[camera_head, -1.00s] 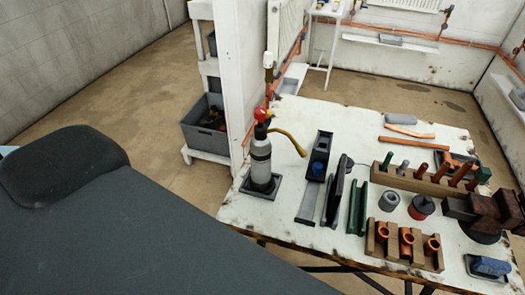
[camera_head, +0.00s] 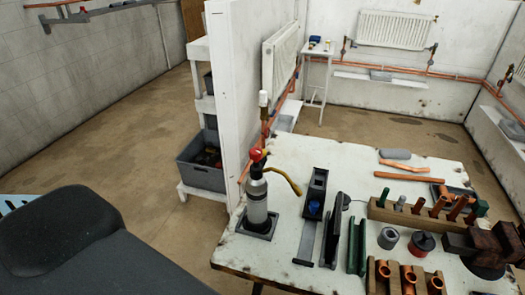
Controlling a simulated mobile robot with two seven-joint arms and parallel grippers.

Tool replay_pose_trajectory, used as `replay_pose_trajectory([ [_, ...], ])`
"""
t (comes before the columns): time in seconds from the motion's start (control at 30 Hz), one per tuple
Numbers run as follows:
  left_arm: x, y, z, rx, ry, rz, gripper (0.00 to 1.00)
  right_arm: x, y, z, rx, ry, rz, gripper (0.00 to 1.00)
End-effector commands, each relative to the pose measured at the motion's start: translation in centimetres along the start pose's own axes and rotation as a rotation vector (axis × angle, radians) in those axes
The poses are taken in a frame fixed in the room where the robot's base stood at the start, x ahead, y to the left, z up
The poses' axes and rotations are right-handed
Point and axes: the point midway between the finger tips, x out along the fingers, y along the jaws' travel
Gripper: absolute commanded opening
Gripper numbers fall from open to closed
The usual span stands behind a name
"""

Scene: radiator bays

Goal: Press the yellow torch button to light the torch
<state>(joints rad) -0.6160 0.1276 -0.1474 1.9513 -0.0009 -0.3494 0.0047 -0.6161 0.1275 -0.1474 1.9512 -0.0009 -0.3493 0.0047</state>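The torch (camera_head: 257,203) stands upright on a dark square base (camera_head: 257,226) at the left side of the workbench. It has a pale grey cylinder, a red knob on top and a bent yellow-brass tube (camera_head: 285,180) reaching out to the right. I cannot make out a separate yellow button at this size. Neither gripper is in view. Only a dark, rounded part of my own body fills the lower left, well to the left of the torch and apart from it.
The white workbench (camera_head: 310,153) holds a black tool with a blue knob (camera_head: 315,208), a wooden rack (camera_head: 400,218) of pipes, a wooden block of copper fittings (camera_head: 378,284) and a dark red vise (camera_head: 480,242). A white partition (camera_head: 222,90) and grey crate (camera_head: 200,172) stand behind the torch.

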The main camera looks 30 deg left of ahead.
Motion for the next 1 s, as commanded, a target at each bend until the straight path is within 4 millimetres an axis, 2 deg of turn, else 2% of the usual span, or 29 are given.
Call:
replay_pose_trajectory([
  [0.03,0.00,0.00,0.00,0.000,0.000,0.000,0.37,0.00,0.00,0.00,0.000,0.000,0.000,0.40],
  [0.3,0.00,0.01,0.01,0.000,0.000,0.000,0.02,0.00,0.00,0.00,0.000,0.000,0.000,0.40],
  [0.33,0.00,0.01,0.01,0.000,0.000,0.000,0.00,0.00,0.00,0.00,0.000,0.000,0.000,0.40],
  [1.0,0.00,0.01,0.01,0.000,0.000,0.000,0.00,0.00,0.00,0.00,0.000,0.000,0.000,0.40],
])
